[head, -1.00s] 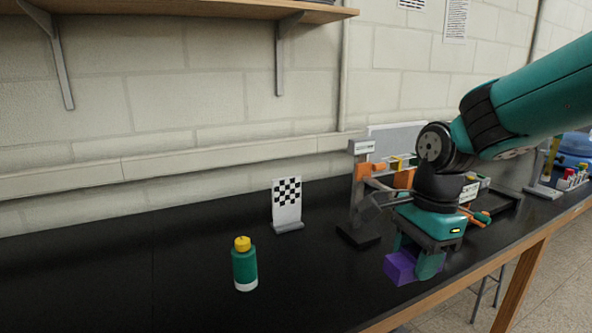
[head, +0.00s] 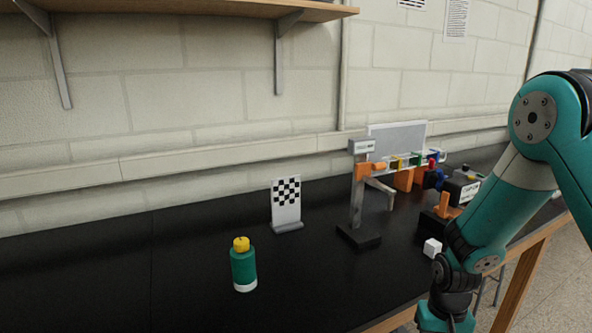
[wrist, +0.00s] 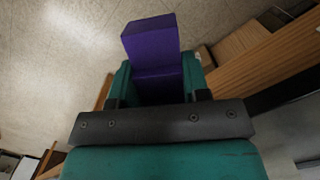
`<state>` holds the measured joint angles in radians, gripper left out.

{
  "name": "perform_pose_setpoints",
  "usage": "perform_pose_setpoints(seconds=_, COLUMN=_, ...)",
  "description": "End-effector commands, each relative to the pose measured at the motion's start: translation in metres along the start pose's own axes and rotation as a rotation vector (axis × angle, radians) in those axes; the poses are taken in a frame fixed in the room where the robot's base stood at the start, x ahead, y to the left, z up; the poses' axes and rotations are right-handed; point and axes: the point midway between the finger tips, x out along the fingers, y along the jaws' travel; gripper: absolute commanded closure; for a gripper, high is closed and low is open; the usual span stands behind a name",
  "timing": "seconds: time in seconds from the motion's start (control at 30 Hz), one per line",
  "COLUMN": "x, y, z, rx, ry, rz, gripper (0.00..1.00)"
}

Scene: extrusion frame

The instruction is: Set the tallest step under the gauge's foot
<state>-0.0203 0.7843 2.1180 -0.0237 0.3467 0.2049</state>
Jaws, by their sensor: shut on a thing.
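My gripper (wrist: 157,76) is shut on a purple stepped block (wrist: 152,42), held between its two teal fingers in the wrist view. The block has a taller end sticking out and a lower part between the fingers. In the head view my wrist is at the bottom right; the fingers and block are out of view there. The gauge (head: 356,205) is a grey upright post on a dark base, with a small sign on top, an orange part and a grey arm reaching right. My gripper is in front of the gauge and to its right, apart from it.
A checkered card (head: 287,203) stands left of the gauge. A green bottle (head: 243,267) with a yellow cap is nearer the front. A white cube (head: 432,247) and an orange part (head: 443,205) on a dark base lie to the right. The black bench (head: 150,270) is clear at left.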

Motion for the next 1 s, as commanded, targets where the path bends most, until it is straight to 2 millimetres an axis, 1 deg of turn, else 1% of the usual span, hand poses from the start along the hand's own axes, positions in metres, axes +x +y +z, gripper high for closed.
perform_pose_setpoints(seconds=0.03, x=0.012, y=0.006, z=0.003, rx=-0.049, ry=-0.008, rz=0.008, gripper=0.83)
perform_pose_setpoints(seconds=0.1, x=0.022, y=0.011, z=0.004, rx=-0.109, ry=-0.010, rz=0.014, gripper=0.83)
perform_pose_setpoints(seconds=0.23, x=0.032, y=0.017, z=0.006, rx=-0.167, ry=-0.011, rz=0.020, gripper=0.83)
perform_pose_setpoints(seconds=1.0, x=0.032, y=0.017, z=0.006, rx=-0.177, ry=-0.011, rz=0.021, gripper=0.83)
